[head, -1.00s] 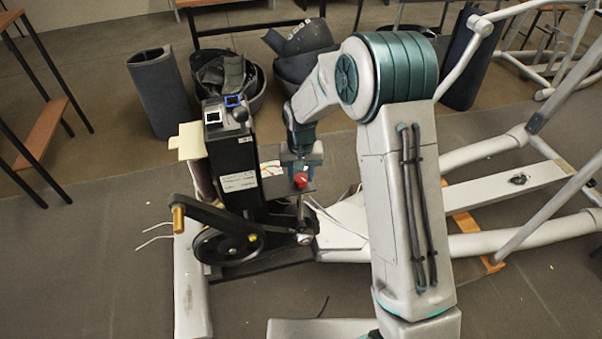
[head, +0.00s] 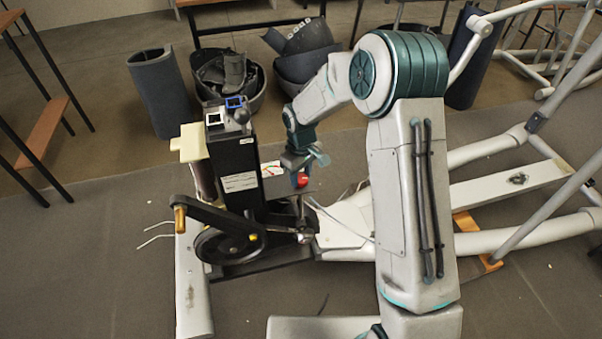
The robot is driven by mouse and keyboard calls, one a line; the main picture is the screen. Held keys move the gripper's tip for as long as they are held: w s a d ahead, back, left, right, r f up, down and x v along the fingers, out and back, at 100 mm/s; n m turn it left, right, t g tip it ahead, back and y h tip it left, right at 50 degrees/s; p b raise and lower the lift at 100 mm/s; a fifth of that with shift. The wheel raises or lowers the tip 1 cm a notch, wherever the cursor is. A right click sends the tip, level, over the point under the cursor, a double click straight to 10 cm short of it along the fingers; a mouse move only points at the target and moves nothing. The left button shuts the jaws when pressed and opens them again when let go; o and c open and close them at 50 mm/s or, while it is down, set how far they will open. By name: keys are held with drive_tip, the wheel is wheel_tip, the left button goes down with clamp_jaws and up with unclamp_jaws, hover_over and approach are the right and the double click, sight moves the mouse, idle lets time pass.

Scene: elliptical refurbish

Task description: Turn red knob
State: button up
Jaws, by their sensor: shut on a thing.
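The red knob (head: 301,180) sits on the right side of the black elliptical drive unit (head: 234,170), just above its metal linkage. My gripper (head: 299,174) reaches down to the knob from above and is shut on it. The fingertips are small in this view and partly hidden by the gripper body, which looks turned at an angle over the knob.
A black crank with a pulley wheel (head: 228,246) stands at the unit's lower left. The grey frame tubes (head: 480,245) run to the right. Black bins (head: 228,85) with parts stand behind. Dark floor in front is mostly clear.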

sight(302, 177)
idle(0.3)
drive_tip(key=o, duration=1)
drive_tip(key=shift+d, duration=0.1)
wheel_tip(302, 177, up, 14)
drive_tip(key=p, duration=0.1)
drive_tip(key=shift+f, duration=0.1)
